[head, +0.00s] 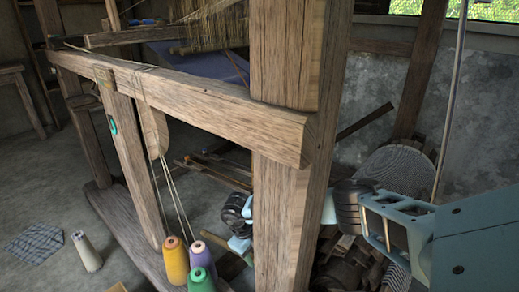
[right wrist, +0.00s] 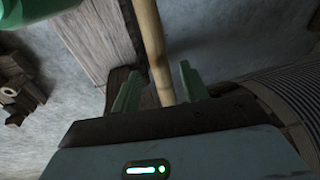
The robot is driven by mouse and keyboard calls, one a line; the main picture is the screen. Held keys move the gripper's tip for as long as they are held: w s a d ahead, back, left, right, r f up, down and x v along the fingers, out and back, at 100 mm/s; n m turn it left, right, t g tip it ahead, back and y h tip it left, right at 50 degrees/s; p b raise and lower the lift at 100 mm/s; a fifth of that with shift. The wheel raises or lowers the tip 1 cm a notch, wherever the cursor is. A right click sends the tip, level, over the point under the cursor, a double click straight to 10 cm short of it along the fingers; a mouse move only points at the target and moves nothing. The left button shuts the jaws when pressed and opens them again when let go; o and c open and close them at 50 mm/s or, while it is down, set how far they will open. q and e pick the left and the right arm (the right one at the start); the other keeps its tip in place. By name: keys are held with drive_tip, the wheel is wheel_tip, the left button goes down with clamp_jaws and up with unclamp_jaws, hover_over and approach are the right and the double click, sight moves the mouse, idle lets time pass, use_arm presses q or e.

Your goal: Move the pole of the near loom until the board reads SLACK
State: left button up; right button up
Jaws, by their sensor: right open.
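In the right wrist view a pale wooden pole (right wrist: 150,35) runs down between the two green fingers of my right gripper (right wrist: 157,74). The fingers are apart, one on each side of the pole, with gaps visible. No board with a readable SLACK is visible. My left gripper is out of view.
The loom's long beam (head: 190,92) crosses the head view. Yellow (head: 176,262), purple (head: 199,255) and green (head: 201,280) thread cones stand below it.

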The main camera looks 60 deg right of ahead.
drive_tip(key=shift+p+v, duration=0.45)
drive_tip(key=shift+v, duration=1.2)
